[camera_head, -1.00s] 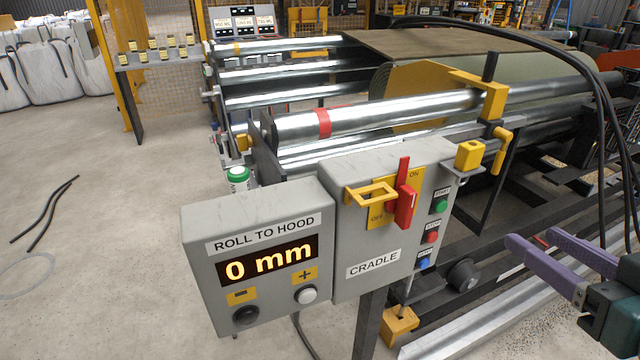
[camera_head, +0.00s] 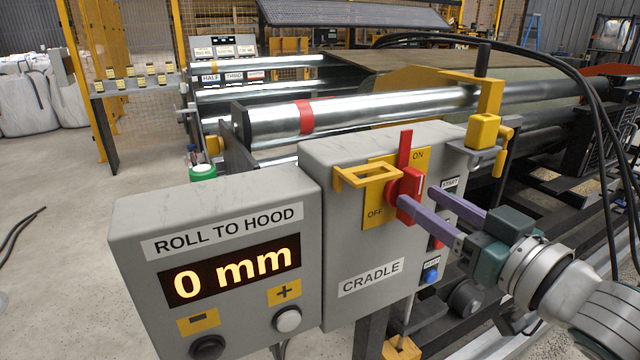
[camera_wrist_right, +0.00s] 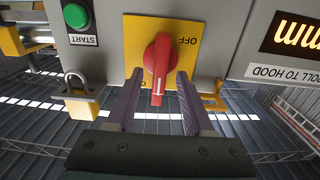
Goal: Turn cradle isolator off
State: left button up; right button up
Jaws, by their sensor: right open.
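The cradle isolator is a red rotary handle (camera_head: 406,180) on a yellow plate marked ON and OFF, on the grey CRADLE box (camera_head: 335,230). Its red lever stands upright, towards the ON side. My right gripper (camera_head: 417,198) is at the handle, its purple fingers pointing at it. In the right wrist view the red handle (camera_wrist_right: 158,68) lies between the two open fingers (camera_wrist_right: 158,92), with gaps showing at both sides. The near finger hides part of the handle in the head view. My left gripper is not in view.
A yellow hasp (camera_head: 366,175) sticks out left of the handle. A blue button (camera_head: 431,275) is below my gripper, and the ROLL TO HOOD box (camera_head: 220,225) stands left. A yellow padlock (camera_wrist_right: 78,100) shows in the right wrist view. Black cables (camera_head: 590,100) hang at right.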

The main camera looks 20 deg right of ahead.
jog(key=shift+w, duration=1)
grip_shut()
